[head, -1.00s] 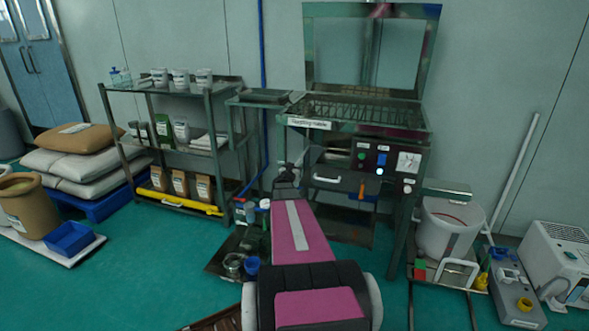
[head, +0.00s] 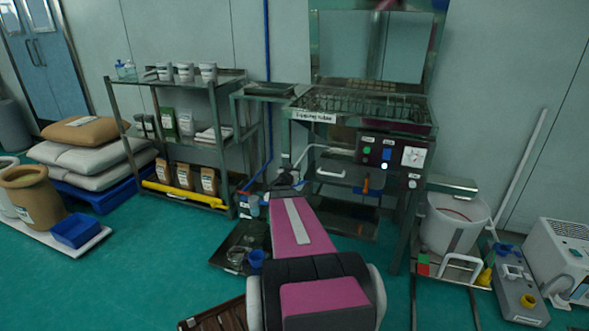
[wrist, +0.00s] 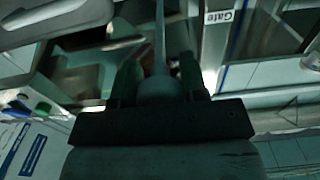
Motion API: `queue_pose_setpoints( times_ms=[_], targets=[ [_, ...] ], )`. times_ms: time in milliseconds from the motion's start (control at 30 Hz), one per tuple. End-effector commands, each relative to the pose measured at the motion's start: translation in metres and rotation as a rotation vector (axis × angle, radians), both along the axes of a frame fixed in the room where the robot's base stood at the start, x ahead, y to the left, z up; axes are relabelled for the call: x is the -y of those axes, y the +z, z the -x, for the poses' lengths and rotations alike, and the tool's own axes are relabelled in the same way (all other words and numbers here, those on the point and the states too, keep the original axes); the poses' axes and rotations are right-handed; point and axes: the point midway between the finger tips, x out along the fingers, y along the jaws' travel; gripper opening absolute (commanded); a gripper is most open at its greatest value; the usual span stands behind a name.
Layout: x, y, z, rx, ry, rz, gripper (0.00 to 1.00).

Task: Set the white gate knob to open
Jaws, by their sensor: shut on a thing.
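In the head view, my gripper (head: 290,179) is in front of the sieve's left side, at the end of a thin pale bent rod (head: 312,150) that runs from the sieve. In the wrist view, my gripper (wrist: 158,88) is shut on a pale rounded knob (wrist: 160,90), with the thin rod (wrist: 160,40) rising from it. A white "Gate" label (wrist: 219,17) is up and right of the knob. The fingers hide the knob's sides.
A white drawer-type handle (head: 330,173) is right of my gripper. A steel shelf (head: 170,143) with cups and bags stands left. A white bucket (head: 455,222) stands right. A dark tray (head: 228,262) lies on the floor below.

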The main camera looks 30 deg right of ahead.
Motion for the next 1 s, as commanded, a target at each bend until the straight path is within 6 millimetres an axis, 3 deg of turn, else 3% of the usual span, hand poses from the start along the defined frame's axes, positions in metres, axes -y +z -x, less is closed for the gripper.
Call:
queue_pose_setpoints(
  times_ms=[33, 100, 567, 1000],
  targets=[
    [0.0, 0.0, 0.0, 0.001, -0.001, 0.0, 0.5],
    [0.0, 0.0, 0.0, 0.001, -0.001, 0.0, 0.65],
    [-0.008, 0.0, 0.007, 0.001, -0.001, 0.001, 0.65],
    [-0.064, 0.001, 0.056, 0.0, 0.001, 0.0, 0.65]
  ],
)
